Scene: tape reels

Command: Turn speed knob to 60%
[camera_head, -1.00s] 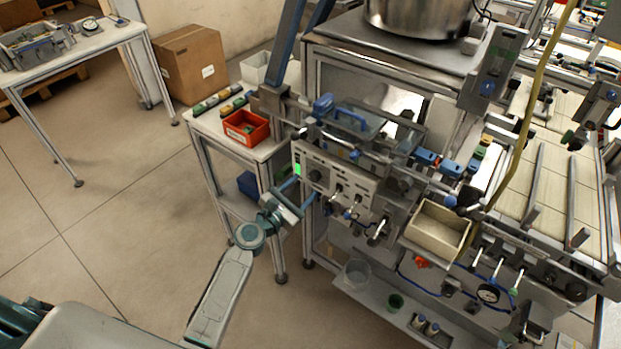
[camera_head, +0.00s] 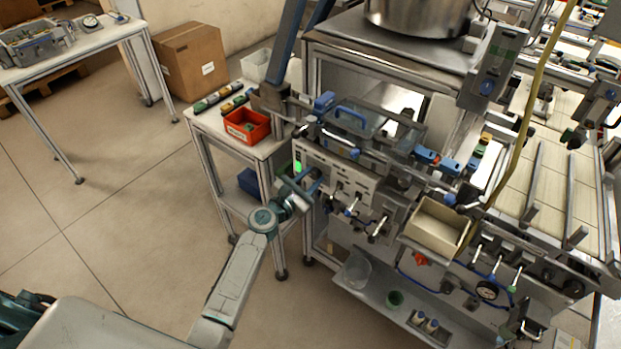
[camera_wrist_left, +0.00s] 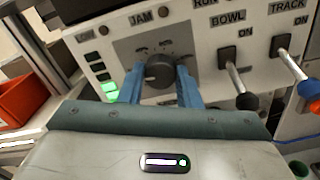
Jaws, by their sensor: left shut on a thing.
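The speed knob is a round dark knob (camera_wrist_left: 160,71) on a grey plate of the control panel, with scale marks around its upper side. In the left wrist view, the blue fingers of my left gripper (camera_wrist_left: 168,82) stand on either side of it and are shut on it. The pointer's exact reading cannot be made out. In the head view, my left gripper (camera_head: 305,182) is at the left part of the white panel (camera_head: 358,187) and hides the knob. My right gripper is not in view.
Toggle levers (camera_wrist_left: 240,88) labelled BOWL and TRACK (camera_wrist_left: 294,68) stick out right of the knob. Green lights (camera_wrist_left: 110,90) glow left of it. A red bin (camera_head: 247,126) stands on the side table. Floor at left is clear.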

